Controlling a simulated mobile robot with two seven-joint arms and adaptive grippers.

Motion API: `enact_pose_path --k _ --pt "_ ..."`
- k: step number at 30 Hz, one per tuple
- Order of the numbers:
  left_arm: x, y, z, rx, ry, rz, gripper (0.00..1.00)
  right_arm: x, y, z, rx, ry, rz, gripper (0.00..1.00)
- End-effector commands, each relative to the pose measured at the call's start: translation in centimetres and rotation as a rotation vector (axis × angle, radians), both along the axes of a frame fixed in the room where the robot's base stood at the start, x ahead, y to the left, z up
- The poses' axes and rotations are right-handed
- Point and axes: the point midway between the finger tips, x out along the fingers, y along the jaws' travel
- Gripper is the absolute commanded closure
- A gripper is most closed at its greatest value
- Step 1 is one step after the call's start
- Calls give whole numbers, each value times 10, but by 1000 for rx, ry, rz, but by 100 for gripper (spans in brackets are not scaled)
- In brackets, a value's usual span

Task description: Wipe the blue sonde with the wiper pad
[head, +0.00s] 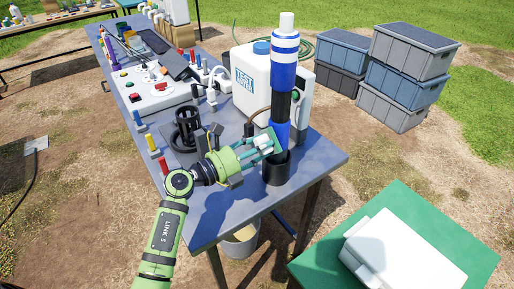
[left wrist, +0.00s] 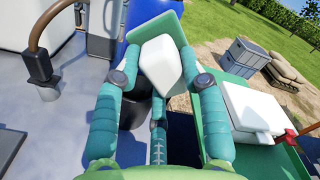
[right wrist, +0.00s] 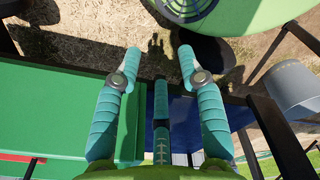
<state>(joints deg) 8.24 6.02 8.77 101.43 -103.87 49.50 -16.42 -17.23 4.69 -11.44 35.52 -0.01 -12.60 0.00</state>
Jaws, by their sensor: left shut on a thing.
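The blue sonde (head: 284,76), with white bands and a black section, stands upright in a black round holder (head: 276,170) near the table's front right corner. My left gripper (head: 262,146) is shut on the wiper pad, a white block with a green face (left wrist: 162,62). In the head view the pad's green plate (head: 278,138) is at the sonde's lower blue part, on its left side. In the left wrist view the sonde (left wrist: 150,8) is just behind the pad; I cannot tell whether they touch. My right gripper (right wrist: 160,55) is open and empty, away from the sonde.
A white jug (head: 252,85) with a blue cap stands close behind the sonde. A black stand (head: 187,128) is left of my left gripper. A green table (head: 415,205) bears a white case (head: 400,258) at front right.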

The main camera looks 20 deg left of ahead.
Motion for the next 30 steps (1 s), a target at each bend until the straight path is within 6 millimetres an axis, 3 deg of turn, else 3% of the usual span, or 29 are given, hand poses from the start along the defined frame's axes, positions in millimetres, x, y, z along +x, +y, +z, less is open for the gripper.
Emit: enact_pose_path --k 9,22,30 --pt "4 -2 0 0 -2 0 85 0 1 -1 1 -1 0 60" --pt "26 26 -1 1 -1 0 85 1 3 -15 3 0 -1 60" --pt "30 27 1 1 0 -1 85 1 3 -12 3 0 -1 60"
